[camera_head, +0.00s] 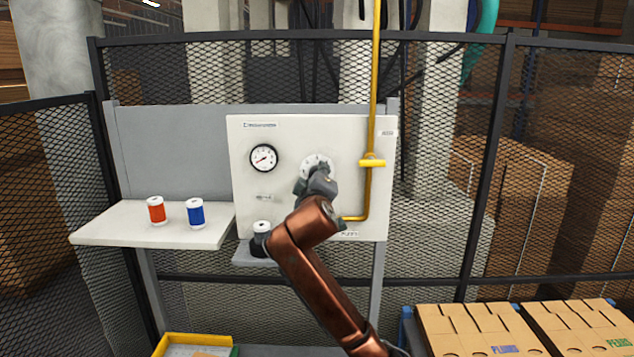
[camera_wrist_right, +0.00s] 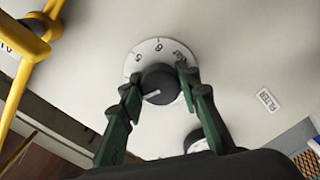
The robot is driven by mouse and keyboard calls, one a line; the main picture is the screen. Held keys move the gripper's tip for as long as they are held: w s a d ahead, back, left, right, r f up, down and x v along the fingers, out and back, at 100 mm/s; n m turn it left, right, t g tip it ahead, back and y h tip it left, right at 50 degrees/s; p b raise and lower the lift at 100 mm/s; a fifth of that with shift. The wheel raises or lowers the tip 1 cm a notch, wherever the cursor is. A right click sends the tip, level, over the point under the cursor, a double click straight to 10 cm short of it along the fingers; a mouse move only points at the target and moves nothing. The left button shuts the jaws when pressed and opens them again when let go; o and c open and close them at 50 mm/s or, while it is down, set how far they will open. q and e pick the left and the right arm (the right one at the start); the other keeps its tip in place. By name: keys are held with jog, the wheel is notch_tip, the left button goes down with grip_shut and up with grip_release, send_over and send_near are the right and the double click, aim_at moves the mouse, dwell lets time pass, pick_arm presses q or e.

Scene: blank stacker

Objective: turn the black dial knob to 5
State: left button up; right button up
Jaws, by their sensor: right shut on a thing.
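The black dial knob (camera_wrist_right: 160,84) sits in the middle of a round white scale plate (camera_wrist_right: 153,48) on the light panel. In the right wrist view, my right gripper (camera_wrist_right: 160,84) has one finger on each side of the knob and is shut on it. A white pointer line on the knob points to the lower left in that view. The scale's digits are small and tilted, and part of the scale is hidden by the fingers. In the head view, my right gripper (camera_head: 318,180) covers the knob, and the scale plate (camera_head: 316,160) shows above it. My left gripper is not in view.
A pressure gauge (camera_head: 263,158) is left of the dial. A yellow pipe (camera_head: 369,140) with a valve handle (camera_head: 372,162) runs to its right. A red spool (camera_head: 156,209) and a blue spool (camera_head: 196,213) stand on a side shelf (camera_head: 110,231). Boxes (camera_head: 470,320) lie at lower right.

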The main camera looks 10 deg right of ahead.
jog(key=m, duration=0.1)
jog(key=m+b, duration=0.1)
jog(key=m, duration=0.1)
jog(key=shift+w+a+f+m, duration=0.1)
jog(key=shift+f+m, duration=0.2)
jog(key=shift+f, duration=0.1)
jog(key=m, duration=0.2)
jog(key=shift+m+b, duration=0.4)
jog(key=m, duration=0.3)
jog(key=shift+f, duration=0.1)
jog(key=shift+m, duration=1.9)
jog(key=o, duration=0.8)
jog(key=shift+c, duration=0.2)
jog(key=o, duration=0.4)
jog(key=shift+r, duration=0.25)
jog(key=shift+o, duration=0.2)
